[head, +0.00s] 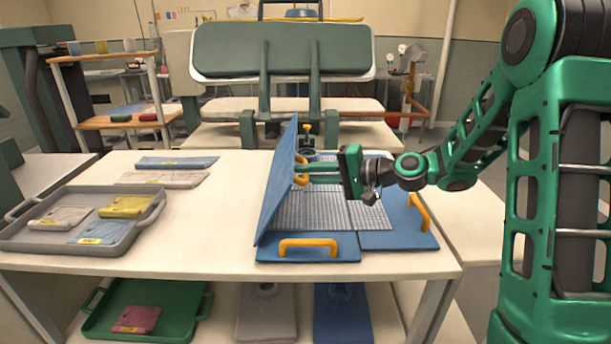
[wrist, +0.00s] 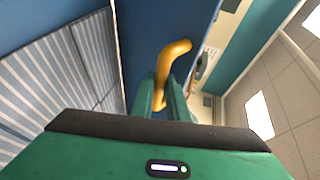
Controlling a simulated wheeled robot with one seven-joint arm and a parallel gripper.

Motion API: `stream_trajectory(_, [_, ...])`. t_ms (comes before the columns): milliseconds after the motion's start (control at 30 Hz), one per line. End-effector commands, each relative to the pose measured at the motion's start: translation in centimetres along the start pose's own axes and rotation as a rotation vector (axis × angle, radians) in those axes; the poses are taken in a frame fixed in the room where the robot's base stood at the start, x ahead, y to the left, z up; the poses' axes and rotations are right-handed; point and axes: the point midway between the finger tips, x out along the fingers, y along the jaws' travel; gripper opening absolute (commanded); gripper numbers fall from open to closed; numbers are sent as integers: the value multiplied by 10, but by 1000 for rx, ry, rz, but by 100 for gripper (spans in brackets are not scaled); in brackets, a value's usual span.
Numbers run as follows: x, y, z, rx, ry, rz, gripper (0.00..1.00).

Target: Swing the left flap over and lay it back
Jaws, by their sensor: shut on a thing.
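The left flap (head: 275,190) of the blue folding board stands raised, close to upright, at the board's left side. My gripper (head: 304,173) is shut on the flap's yellow handle (head: 300,181) and reaches in from the right. In the wrist view the fingers (wrist: 165,97) close around the lower part of the curved yellow handle (wrist: 176,60), against the blue flap (wrist: 140,40). A striped pale cloth (head: 325,211) lies flat on the board, partly hidden behind the flap and gripper.
The front flap (head: 335,252) and right flap (head: 395,240) lie flat, each with a yellow handle. Left of the board the white table (head: 190,235) is clear. A grey tray (head: 30,239) with folded cloths stands farther left; two folded cloths (head: 162,179) lie behind it.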

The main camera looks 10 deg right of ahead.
Motion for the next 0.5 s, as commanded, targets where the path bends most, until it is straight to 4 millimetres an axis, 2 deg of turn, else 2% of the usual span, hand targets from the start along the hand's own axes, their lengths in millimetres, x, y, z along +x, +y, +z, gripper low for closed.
stream_trajectory(33, [-2, 11, -4, 10, 10, 20, 0])
stream_trajectory(367, [7, 10, 6, 11, -10, 21, 0])
stream_trajectory(400, [8, 10, 6, 12, -12, 21, 19])
stream_trajectory(467, [9, 10, 8, 11, -14, 20, 32])
stream_trajectory(500, [10, 9, 8, 10, -15, 20, 32])
